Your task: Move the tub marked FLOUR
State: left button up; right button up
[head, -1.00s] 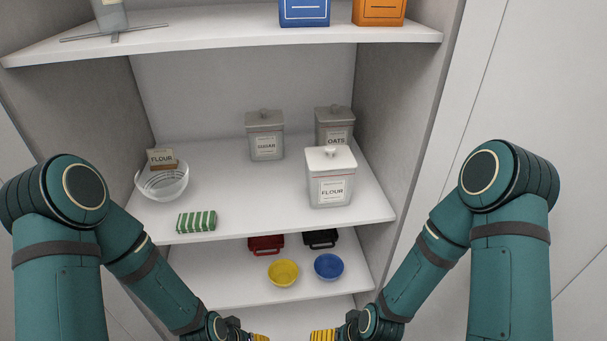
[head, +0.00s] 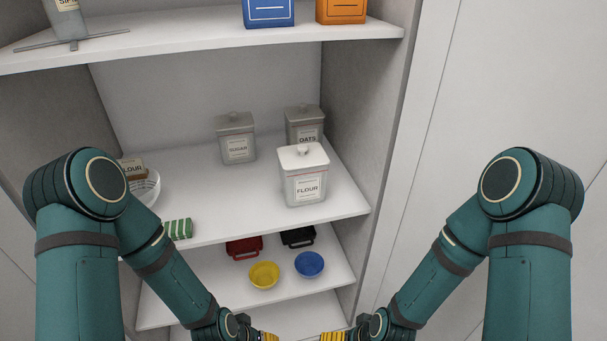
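The tub marked FLOUR (head: 304,178) is a white-grey lidded canister with a knob. It stands upright near the front right of the middle shelf (head: 240,222), in front of the OATS tub (head: 305,124). A small brown packet also marked FLOUR (head: 132,168) sits at a glass bowl (head: 150,188) on the left, partly hidden by my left arm. My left gripper (head: 270,337) and my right gripper (head: 332,337) are at the bottom edge, well below and apart from the tub. Only their yellow fingers show, cut off by the frame, so their opening cannot be told.
The SUGAR tub (head: 237,140) stands back left of the FLOUR tub. The lower shelf holds a yellow bowl (head: 264,275), a blue bowl (head: 309,264), a red container (head: 244,247) and a black one (head: 298,237).

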aim_at(300, 188)
jog(key=i+l+z, duration=0.1)
jog(key=l+z, duration=0.35)
jog(key=l, duration=0.85)
jog(key=i+l+z, duration=0.1)
jog(key=l, duration=0.1)
